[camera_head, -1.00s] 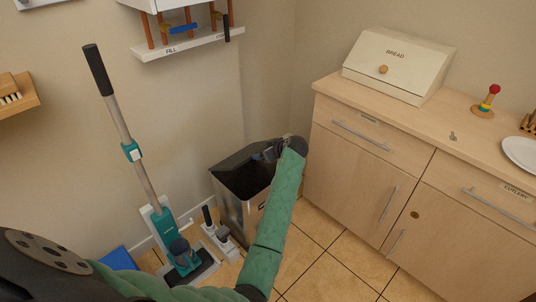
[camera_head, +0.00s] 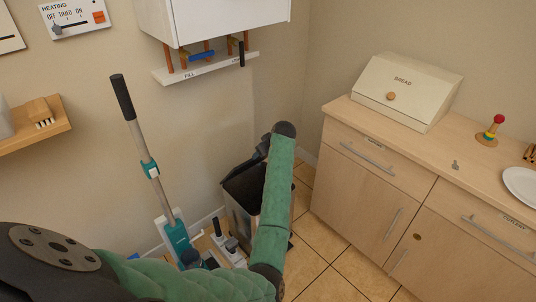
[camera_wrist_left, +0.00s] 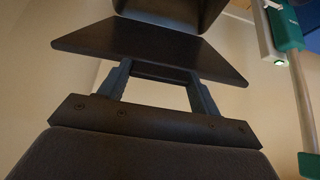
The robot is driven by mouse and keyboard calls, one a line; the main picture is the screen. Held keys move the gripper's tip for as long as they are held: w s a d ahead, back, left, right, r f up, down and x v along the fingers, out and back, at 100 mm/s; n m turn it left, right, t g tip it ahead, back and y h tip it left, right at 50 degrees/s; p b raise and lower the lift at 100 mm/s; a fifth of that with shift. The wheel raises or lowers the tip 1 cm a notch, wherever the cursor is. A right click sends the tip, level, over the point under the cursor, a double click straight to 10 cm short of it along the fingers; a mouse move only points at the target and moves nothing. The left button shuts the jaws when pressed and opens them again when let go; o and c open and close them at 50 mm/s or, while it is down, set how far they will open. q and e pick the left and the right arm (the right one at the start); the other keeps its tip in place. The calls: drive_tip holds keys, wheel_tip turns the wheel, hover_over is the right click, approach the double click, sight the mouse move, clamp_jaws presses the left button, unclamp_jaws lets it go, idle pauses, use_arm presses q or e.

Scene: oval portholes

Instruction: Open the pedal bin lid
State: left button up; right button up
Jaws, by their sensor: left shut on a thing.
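The pedal bin (camera_head: 240,222) stands on the floor between the wall and the wooden cabinet, with a grey metal body and a dark top. Its upper area (camera_head: 242,186) looks dark and open, and my green-sleeved left arm hides its right side. My left gripper (camera_head: 262,148) is at the back top of the bin. In the left wrist view a flat dark plate (camera_wrist_left: 150,48), apparently the bin lid, lies at the gripper's fingers (camera_wrist_left: 160,88); the gripper is shut on it. The exact grip and the lid's angle are hard to tell. My right gripper is out of view.
A wooden cabinet (camera_head: 365,195) carrying a bread box (camera_head: 405,90) stands to the right. A white wall unit (camera_head: 215,20) hangs above. Tiled floor (camera_head: 335,280) lies clear in front.

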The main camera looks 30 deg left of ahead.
use_arm(q)
drive_tip(key=shift+w+a+r+h+p, duration=0.3)
drive_tip(key=shift+a+r+h+p, duration=0.1)
drive_tip(key=shift+a+r+p, duration=0.3)
drive_tip(key=a+r+h+p, duration=0.1)
drive_tip(key=a, duration=0.1)
drive_tip(key=w+a+r+h+p, duration=0.1)
drive_tip(key=a, duration=0.1)
drive_tip(key=w+a+r+g+p, duration=0.1)
drive_tip(key=a+p, duration=0.1)
drive_tip(key=shift+w+a+r+h, duration=0.15)
drive_tip(key=shift+w+a+h, duration=0.05)
drive_tip(key=shift+a+h, duration=0.2)
drive_tip(key=shift+w+a+r, duration=0.1)
drive_tip(key=shift+w+a, duration=0.6)
drive_tip(key=shift+a, duration=1.2)
drive_tip(key=shift+w+a, duration=0.65)
drive_tip(key=shift+a, duration=1.2)
drive_tip(key=shift+w+a+r, duration=0.1)
drive_tip(key=shift+w+a, duration=0.6)
drive_tip(key=shift+a, duration=1.2)
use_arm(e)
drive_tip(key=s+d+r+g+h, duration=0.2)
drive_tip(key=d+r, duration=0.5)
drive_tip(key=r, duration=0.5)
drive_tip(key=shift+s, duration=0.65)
